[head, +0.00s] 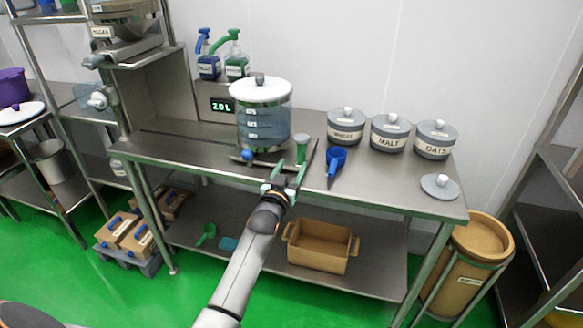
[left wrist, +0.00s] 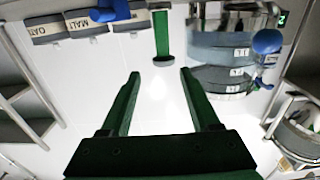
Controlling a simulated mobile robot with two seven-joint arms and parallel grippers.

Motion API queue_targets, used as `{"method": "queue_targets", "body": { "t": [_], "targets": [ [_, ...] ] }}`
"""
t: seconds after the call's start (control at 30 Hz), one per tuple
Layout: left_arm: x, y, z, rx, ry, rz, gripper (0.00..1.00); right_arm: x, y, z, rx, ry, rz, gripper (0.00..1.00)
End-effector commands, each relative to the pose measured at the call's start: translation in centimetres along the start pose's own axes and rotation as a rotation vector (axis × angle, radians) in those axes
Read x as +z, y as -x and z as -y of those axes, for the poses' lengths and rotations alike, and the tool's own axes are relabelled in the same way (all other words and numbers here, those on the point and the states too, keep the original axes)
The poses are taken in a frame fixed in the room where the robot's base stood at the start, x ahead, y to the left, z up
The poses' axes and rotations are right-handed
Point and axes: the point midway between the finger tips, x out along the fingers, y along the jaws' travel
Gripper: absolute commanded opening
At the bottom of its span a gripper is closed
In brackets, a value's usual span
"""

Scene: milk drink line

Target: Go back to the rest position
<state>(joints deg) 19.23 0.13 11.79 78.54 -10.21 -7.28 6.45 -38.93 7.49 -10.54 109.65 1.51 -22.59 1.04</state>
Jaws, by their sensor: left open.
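My left gripper (head: 287,170) reaches up from the bottom of the head view to the front of the steel table (head: 190,150). Its green fingers are open with nothing between them; they also show apart in the left wrist view (left wrist: 160,74). Just beyond the fingertips stands a green upright piece with a pale grey top (head: 302,138), also seen in the left wrist view (left wrist: 162,38). It appears apart from the fingers. My right gripper is not in view.
A clear lidded tank (head: 264,120) stands behind the gripper. A blue scoop (head: 336,158) lies to the right, with canisters labelled malt (head: 390,134) and oats (head: 435,141) behind. A brown box (head: 320,248) sits on the lower shelf.

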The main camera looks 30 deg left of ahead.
Motion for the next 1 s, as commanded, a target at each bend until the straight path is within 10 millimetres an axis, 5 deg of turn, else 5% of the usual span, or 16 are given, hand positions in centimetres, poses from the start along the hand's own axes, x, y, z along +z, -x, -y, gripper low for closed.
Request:
{"method": "queue_targets", "body": {
  "t": [0.43, 0.57, 0.77, 1.0],
  "targets": [
    [0.1, 0.0, 0.0, 0.0, -0.001, 0.001, 0.62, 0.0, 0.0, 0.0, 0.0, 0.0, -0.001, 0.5],
    [1.8, 1.3, -0.2, 0.013, -0.016, 0.033, 0.62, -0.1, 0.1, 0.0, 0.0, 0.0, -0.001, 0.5],
    [9.3, 8.6, -1.9, 0.094, -0.084, 0.197, 0.62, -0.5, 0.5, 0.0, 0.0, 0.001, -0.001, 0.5],
    [17.9, 22.3, -5.1, 0.246, -0.132, 0.454, 0.62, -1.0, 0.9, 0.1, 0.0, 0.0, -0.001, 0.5]
  ]
}}
